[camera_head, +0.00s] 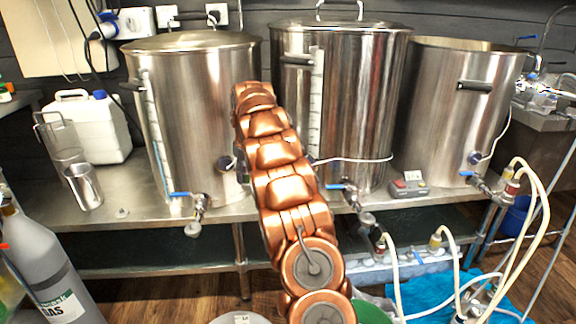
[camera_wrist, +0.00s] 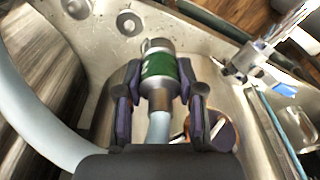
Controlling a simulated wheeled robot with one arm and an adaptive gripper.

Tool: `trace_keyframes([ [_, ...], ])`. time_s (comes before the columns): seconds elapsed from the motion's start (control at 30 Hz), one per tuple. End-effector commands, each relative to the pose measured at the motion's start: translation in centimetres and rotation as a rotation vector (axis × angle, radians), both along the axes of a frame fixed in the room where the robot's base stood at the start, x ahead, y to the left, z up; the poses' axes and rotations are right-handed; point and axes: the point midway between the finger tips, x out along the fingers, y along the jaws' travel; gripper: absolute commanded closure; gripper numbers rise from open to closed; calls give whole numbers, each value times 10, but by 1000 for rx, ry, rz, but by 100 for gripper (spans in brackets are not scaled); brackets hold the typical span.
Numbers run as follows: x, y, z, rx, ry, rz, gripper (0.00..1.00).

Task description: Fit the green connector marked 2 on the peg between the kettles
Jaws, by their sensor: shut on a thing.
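My gripper (camera_wrist: 160,82) is shut on the green connector (camera_wrist: 158,67), a steel-ended fitting with a green band and a pale hose (camera_wrist: 158,127) running back from it. A white mark shows on the band, too small to read. The connector points away from me over the steel bench. In the head view my arm covers the gap between the left kettle (camera_head: 180,110) and the middle kettle (camera_head: 365,90), and hides my gripper and the connector. I cannot make out the peg for sure; a dark round fitting (camera_wrist: 76,8) stands at the wrist view's top edge.
The steel bench (camera_head: 120,225) holds a right kettle (camera_head: 450,110), a white jug (camera_head: 90,130) and a steel cup (camera_head: 84,187). Taps with blue handles (camera_head: 196,202) stick out at the front; one tap (camera_wrist: 245,65) is right of the connector. Several hoses hang at lower right.

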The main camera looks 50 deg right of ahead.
Motion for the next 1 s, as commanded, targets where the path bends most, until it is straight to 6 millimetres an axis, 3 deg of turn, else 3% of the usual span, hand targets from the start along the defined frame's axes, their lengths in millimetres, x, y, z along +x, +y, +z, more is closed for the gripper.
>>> trace_keyframes([
  [0.03,-6,-20,1,0,-2,-15,100],
  [0.2,-28,-71,-2,-1,-3,-46,100],
  [0.4,-48,-106,-4,-2,-2,-63,100],
  [0.53,-54,-115,-6,-2,-2,-67,100],
  [1.0,-53,-114,-25,0,-1,-66,100],
])
